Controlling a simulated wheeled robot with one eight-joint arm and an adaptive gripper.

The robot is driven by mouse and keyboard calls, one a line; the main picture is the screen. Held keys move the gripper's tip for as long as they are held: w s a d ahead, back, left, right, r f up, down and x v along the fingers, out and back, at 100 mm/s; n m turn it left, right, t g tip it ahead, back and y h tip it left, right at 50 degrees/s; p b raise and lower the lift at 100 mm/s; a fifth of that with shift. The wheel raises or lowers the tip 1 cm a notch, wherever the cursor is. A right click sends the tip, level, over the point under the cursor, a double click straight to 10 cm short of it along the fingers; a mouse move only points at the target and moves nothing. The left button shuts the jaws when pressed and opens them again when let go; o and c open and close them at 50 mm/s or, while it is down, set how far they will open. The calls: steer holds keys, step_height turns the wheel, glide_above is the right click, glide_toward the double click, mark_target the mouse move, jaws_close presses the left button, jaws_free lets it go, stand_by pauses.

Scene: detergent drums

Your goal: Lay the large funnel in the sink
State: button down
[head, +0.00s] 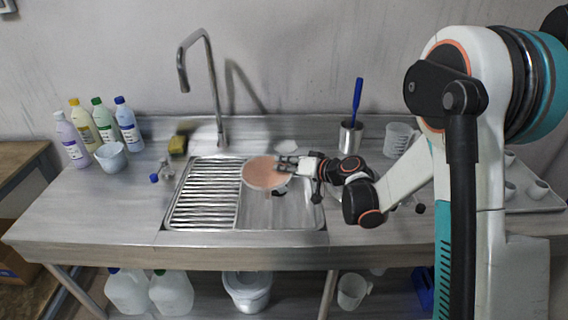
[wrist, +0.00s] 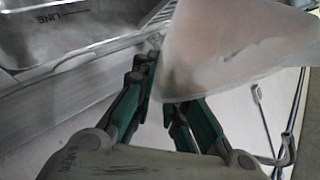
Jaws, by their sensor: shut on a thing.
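The large funnel (head: 263,174) is a translucent, pinkish cone with a wide round mouth, held above the sink (head: 283,215) in the head view. My gripper (head: 289,164) is shut on the funnel at its right side. In the wrist view, the funnel (wrist: 235,50) fills the upper right and my gripper's green-padded fingers (wrist: 160,95) meet its lower edge. The sink basin lies below and right of the funnel, beside a ribbed drainboard (head: 205,195) on the left. The funnel covers part of the basin.
A tall faucet (head: 207,85) stands behind the sink. Several coloured bottles (head: 103,125) and a white bowl (head: 111,157) stand at the left. A yellow sponge (head: 178,145) and a small blue-capped bottle (head: 161,171) are near the drainboard. A metal cup with a blue brush (head: 351,135) stands behind my arm.

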step_height(320, 180, down, 8)
steer(key=b, duration=0.4)
steer(key=shift+f, duration=0.15)
stand_by(0.4)
steer(key=c, duration=1.5)
jaws_free()
steer(key=shift+c, duration=0.2)
step_height(320, 180, up, 10)
steer(key=s+d+r+h, duration=0.1)
steer(key=s+d+h, duration=0.2)
steer(key=s, duration=0.8)
steer(key=s+d+r+m+g+h, duration=0.1)
steer(key=s+d+h, duration=0.2)
steer(key=s+d, duration=0.5)
steer(key=s+d+r+g+h, duration=0.1)
steer(key=s+d+h, duration=0.3)
steer(key=s, duration=1.2)
steer(key=shift+s+d+r, duration=0.25)
steer(key=shift+d+r, duration=0.2)
steer(key=shift+d, duration=0.4)
